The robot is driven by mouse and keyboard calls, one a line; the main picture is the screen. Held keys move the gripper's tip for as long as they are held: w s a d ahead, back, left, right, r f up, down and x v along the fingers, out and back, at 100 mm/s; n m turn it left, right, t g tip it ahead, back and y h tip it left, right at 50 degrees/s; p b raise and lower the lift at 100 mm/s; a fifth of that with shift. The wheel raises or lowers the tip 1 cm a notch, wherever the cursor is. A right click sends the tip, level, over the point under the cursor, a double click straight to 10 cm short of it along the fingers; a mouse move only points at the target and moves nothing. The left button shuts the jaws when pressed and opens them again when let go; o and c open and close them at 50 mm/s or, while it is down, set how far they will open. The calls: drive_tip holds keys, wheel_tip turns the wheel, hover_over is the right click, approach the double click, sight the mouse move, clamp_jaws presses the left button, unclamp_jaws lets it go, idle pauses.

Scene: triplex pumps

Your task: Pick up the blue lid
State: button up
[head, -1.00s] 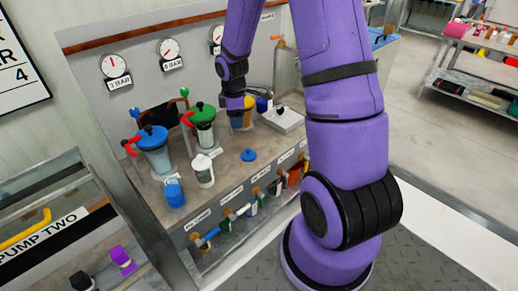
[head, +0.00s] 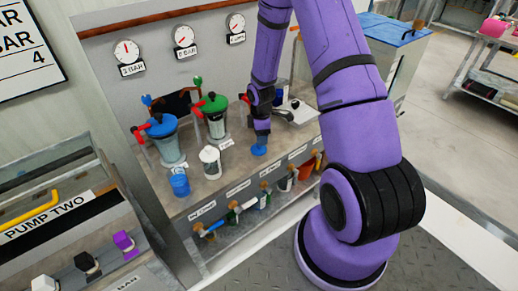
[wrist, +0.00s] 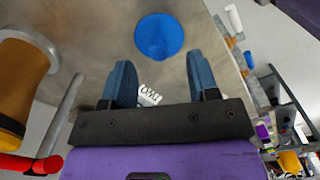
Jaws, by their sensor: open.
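The blue lid (head: 259,151) lies on the grey bench top, near its front edge. In the wrist view the lid (wrist: 159,37) is a round blue disc, centred between the fingers but beyond their tips. My gripper (head: 262,136) is just above the lid in the head view, pointing down. Its two blue fingers are spread apart in the wrist view (wrist: 159,62), with nothing between them. The head view does not show clearly whether the fingers touch the lid.
A white bottle (head: 210,161), a blue cup (head: 180,185), a blue-topped pot (head: 163,142) and a green-topped pot (head: 214,118) stand left of my gripper. In the wrist view an amber cylinder (wrist: 22,85) and red handle (wrist: 30,165) are at left.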

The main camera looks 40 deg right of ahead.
drive_tip(key=f, duration=0.5)
drive_tip(key=shift+w+a, duration=0.25)
drive_tip(key=c, duration=1)
drive_tip(key=shift+r, duration=0.2)
